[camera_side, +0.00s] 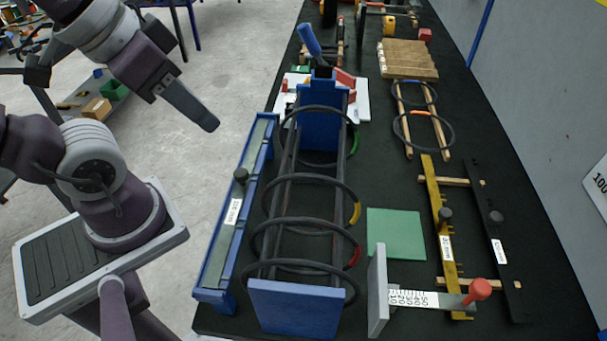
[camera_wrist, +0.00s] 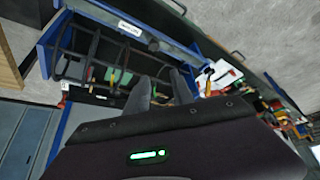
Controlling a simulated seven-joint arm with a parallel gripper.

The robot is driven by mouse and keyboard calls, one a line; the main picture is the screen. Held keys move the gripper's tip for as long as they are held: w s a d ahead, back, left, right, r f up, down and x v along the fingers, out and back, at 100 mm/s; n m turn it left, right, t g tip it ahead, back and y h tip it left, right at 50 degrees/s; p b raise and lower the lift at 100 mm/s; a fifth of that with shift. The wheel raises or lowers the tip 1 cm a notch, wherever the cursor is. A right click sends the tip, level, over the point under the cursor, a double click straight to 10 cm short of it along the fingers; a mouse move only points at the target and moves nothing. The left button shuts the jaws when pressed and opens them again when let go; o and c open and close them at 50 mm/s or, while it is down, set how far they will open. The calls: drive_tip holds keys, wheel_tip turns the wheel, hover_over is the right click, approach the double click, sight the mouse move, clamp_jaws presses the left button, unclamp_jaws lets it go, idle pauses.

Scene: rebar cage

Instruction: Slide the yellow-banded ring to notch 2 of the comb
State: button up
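The yellow-banded ring (camera_side: 355,213) is a dark hoop around the long bars of the blue-ended cage (camera_side: 295,307), near mid-length, its yellow band on the right side. A red-banded ring (camera_side: 352,258) is nearer the front and a green-banded ring (camera_side: 355,141) is at the back. A gold notched bar (camera_side: 446,262) and a black notched bar (camera_side: 498,262) lie to the right; I cannot tell which is the comb, and notch numbers are unreadable. My gripper (camera_side: 208,120) is raised left of the cage, apart from it. In the wrist view its fingers (camera_wrist: 162,82) are apart and empty.
A blue-framed rail (camera_side: 262,130) with a dark knob runs along the cage's left. A blue-handled tool (camera_side: 309,40) rises behind the cage. Spare rings lie on wooden sticks (camera_side: 440,135).

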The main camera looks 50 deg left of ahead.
drive_tip(key=shift+c, duration=0.2)
idle(0.3)
drive_tip(key=shift+w+d+r+m, duration=0.1)
drive_tip(key=shift+d+r+m, duration=0.1)
drive_tip(key=shift+m, duration=0.2)
drive_tip(key=c, duration=0.4)
drive_tip(key=w+d+r+m, duration=0.1)
drive_tip(key=m, duration=0.2)
drive_tip(key=w+d+r+m+g, duration=0.1)
drive_tip(key=d+m, duration=0.1)
drive_tip(key=m, duration=0.1)
drive_tip(key=d+m+g, duration=0.1)
drive_tip(key=d+m, duration=0.1)
drive_tip(key=m, duration=0.2)
drive_tip(key=shift+w+d+r, duration=0.15)
drive_tip(key=shift+w+r, duration=0.25)
clamp_jaws()
drive_tip(key=d+m+g+y, duration=0.2)
drive_tip(key=d+m, duration=1.1)
drive_tip(key=m, duration=0.3)
drive_tip(key=w+a+f, duration=0.2)
drive_tip(key=f, duration=0.3)
drive_tip(key=w+a+f, duration=0.2)
drive_tip(key=f, duration=0.2)
drive_tip(key=shift+w+a+f, duration=0.3)
drive_tip(key=shift+w+f, duration=0.05)
drive_tip(key=shift+f, duration=0.05)
